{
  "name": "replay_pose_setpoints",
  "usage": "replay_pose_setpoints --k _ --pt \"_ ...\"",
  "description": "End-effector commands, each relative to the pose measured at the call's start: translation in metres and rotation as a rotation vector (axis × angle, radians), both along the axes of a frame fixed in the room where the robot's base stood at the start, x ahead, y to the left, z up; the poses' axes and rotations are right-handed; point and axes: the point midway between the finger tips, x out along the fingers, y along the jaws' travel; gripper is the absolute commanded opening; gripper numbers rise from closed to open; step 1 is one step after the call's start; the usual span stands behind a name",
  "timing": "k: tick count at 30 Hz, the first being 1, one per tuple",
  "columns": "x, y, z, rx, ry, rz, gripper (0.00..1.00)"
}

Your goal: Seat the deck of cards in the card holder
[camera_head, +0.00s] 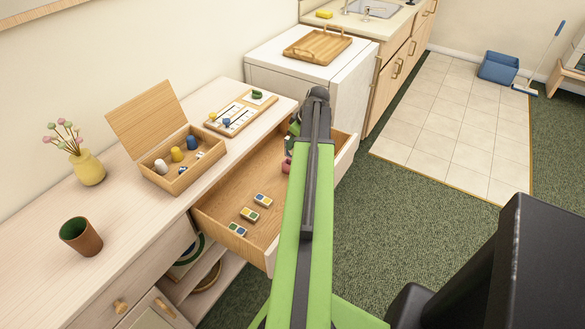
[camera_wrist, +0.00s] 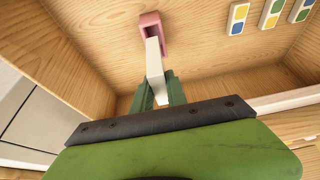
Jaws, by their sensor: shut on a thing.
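The deck of cards (camera_wrist: 155,62) is a pale, slim block in the wrist view. My gripper (camera_wrist: 159,92), with its green fingers, is shut on the deck's near part. The deck's far end meets the open side of the pink card holder (camera_wrist: 149,19) inside the open drawer. I cannot tell how deep the deck's end is in the holder. In the head view a bit of the pink holder (camera_head: 286,165) shows left of my arm. The deck and most of my gripper are hidden there behind the arm.
The wooden drawer (camera_head: 213,212) also holds several coloured tiles (camera_head: 249,214) in a row. On the cabinet top stand an open wooden box (camera_head: 166,180), a game board (camera_head: 233,119), a yellow vase (camera_head: 87,168) and a brown cup (camera_head: 85,240).

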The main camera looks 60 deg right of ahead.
Motion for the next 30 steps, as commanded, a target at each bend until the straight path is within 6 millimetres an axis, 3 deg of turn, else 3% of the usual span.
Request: replay_pose_setpoints --k 1,3,10,17,28,29,30 --pt "0.000 0.000 -0.024 0.000 0.000 0.000 0.00" --pt "0.000 0.000 -0.037 0.000 0.000 0.000 0.00" --pt "0.000 0.000 -0.043 0.001 0.000 0.001 0.00" --pt "0.000 0.001 -0.080 0.000 0.000 0.002 0.00" --pt "0.001 0.001 -0.080 0.000 0.000 0.003 0.00" --pt "0.001 0.001 -0.080 0.000 0.000 0.003 0.19" --pt "0.001 0.001 -0.079 0.000 0.000 0.003 0.24"
